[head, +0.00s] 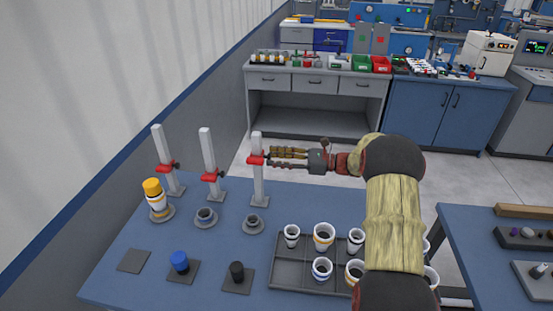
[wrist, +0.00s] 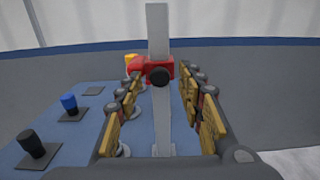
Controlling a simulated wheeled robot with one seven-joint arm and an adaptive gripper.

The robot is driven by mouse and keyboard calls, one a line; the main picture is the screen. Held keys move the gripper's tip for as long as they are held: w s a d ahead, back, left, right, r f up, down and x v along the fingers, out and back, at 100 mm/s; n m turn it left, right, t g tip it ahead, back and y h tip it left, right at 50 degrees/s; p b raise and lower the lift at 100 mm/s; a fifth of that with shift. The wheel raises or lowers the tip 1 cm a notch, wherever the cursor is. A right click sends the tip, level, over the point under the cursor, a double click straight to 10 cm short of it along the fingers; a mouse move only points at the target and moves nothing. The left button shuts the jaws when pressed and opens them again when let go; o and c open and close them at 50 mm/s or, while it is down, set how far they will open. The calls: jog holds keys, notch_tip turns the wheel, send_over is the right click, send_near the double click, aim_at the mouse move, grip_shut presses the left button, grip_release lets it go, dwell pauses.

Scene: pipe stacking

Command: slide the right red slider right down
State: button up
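The right red slider (head: 256,160) sits on the upper part of the right grey post (head: 259,185). In the wrist view the red slider (wrist: 150,69), with a round black knob on its front, shows ahead between my fingertips. My gripper (head: 272,157) is level with the slider, to its right in the head view. In the wrist view my gripper (wrist: 161,80) is open, its fingers spread to either side of the post. I cannot tell whether the fingertips touch the slider. The middle red slider (head: 212,177) and left red slider (head: 166,168) sit lower on their own posts.
On the blue table (head: 210,285) are a stacked white-and-yellow pipe (head: 157,203), small grey round holders (head: 253,223), a blue plug (head: 180,262) and a black plug (head: 237,271). A dark tray (head: 292,278) of white cups lies at the right, partly behind my arm.

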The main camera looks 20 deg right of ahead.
jog(key=shift+c, duration=1.2)
grip_shut()
